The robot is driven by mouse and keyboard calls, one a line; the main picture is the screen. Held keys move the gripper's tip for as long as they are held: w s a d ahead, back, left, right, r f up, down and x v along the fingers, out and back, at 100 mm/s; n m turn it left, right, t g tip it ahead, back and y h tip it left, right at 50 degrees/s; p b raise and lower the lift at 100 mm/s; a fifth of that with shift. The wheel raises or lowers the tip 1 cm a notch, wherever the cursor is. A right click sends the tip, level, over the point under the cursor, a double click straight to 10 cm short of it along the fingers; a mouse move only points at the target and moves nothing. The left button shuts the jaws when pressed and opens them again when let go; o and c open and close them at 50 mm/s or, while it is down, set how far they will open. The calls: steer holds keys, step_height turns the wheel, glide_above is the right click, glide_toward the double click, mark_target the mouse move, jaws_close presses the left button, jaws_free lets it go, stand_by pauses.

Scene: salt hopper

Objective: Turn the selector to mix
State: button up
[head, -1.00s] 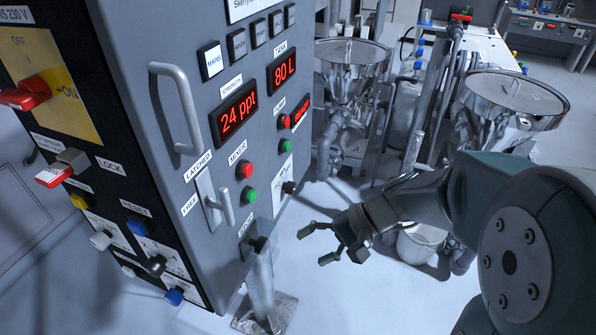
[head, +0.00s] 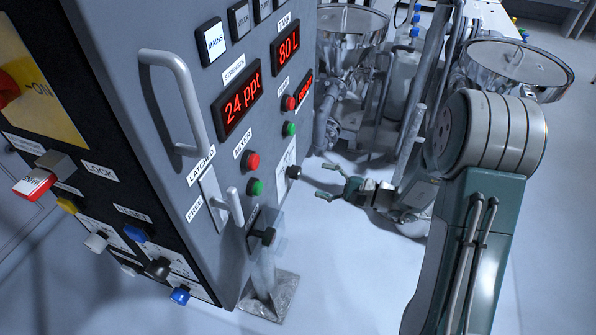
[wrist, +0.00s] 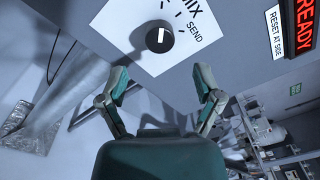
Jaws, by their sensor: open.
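The selector (head: 293,172) is a round black knob on a white plate on the grey cabinet's front. It also shows in the wrist view (wrist: 158,37), with a white pointer line running roughly up and down in that picture. The words MIX and SEND stand on the plate to its right there; other labels are cut off. I cannot tell which mark the pointer meets. My gripper (head: 325,180) is open and empty, just right of the selector in the head view. In the wrist view my gripper (wrist: 162,82) has its fingers spread below the knob, apart from it.
Red (head: 252,162) and green (head: 256,187) mixer buttons and a latch handle (head: 235,206) sit left of the selector. A red READY display (wrist: 306,25) is near the plate. Metal hoppers (head: 514,62) stand behind.

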mark_target(299, 174)
steer(key=x, duration=0.7)
steer(key=shift+a, duration=0.15)
steer(key=shift+c, duration=0.3)
steer(key=c, duration=1.1)
